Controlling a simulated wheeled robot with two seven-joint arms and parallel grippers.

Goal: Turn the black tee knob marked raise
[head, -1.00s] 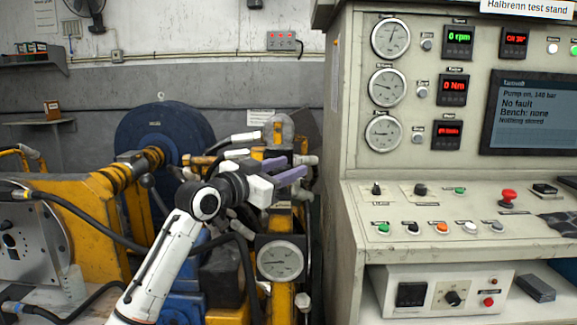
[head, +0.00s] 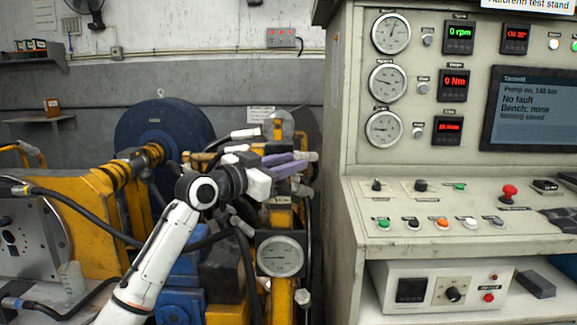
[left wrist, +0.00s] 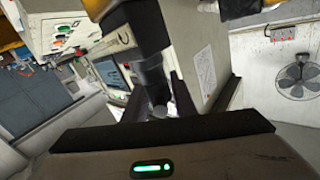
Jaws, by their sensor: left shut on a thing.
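My left gripper (head: 299,161), with pale purple fingers, reaches in among the yellow valve parts left of the console in the head view. It is shut on a dark part that I take to be the black tee knob (left wrist: 153,80). In the left wrist view this part stands between my two dark fingers (left wrist: 160,98), with a rounded grey end near the palm. In the head view my fingers and wrist hide the knob, and I cannot read its raise marking. My right gripper is in neither view.
A pressure gauge (head: 280,257) sits just below my gripper. Black hoses and yellow frame parts (head: 88,205) crowd the left. The console (head: 350,220) stands close on the right; its screen (head: 535,110) reads pump on, 140 bar, no fault. A blue wheel (head: 135,130) stands behind.

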